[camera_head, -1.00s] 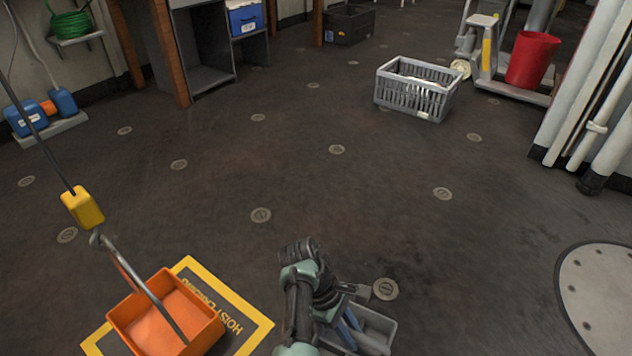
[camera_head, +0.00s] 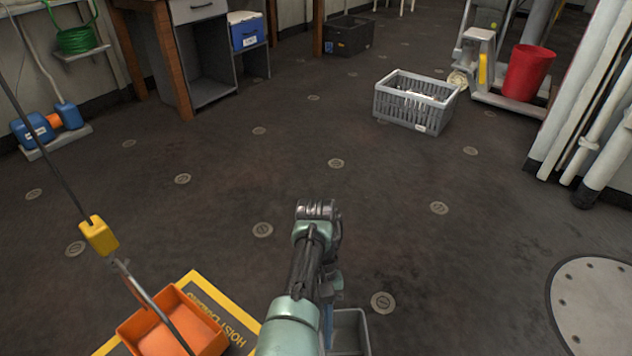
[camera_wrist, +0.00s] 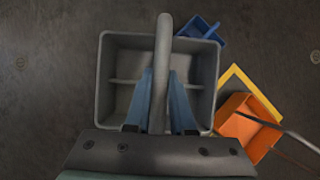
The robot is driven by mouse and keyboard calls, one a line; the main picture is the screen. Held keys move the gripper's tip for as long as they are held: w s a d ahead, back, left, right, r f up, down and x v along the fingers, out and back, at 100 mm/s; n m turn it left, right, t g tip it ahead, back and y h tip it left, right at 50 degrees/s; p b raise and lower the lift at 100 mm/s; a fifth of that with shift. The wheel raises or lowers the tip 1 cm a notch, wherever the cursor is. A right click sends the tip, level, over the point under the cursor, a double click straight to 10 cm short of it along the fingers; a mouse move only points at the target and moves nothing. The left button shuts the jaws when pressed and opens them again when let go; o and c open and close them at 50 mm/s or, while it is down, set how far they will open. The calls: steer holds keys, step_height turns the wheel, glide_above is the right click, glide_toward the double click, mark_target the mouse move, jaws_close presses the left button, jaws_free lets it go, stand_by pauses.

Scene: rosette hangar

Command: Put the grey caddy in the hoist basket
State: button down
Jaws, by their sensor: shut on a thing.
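The grey caddy (camera_wrist: 115,95) is an open box with a divider across it and a raised grey handle; it looks empty. In the head view the caddy (camera_head: 350,332) shows at the bottom edge, partly hidden by my arm. My gripper (camera_wrist: 160,75) is shut on its handle, one blue finger on each side. I cannot tell how high it is off the floor. The orange hoist basket (camera_head: 172,302) stands to the left, on a yellow-bordered floor marking, with a metal bail over it. The basket (camera_wrist: 238,103) is at the right in the wrist view.
A yellow block (camera_head: 99,236) hangs on the hoist cable above the basket. A grey crate (camera_head: 412,102) and a red bucket (camera_head: 527,73) are farther back. The middle floor is clear.

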steer(key=s+r+p, duration=0.2)
steer(key=r+p, duration=1)
steer(key=s+r+p, duration=0.3)
steer(key=r+p, duration=0.9)
steer(key=p, duration=0.1)
steer(key=s+r+p, duration=0.2)
steer(key=r+p, duration=1)
steer(key=p, duration=0.1)
steer(key=shift+s+a+m, duration=0.3)
steer(key=shift+r, duration=0.1)
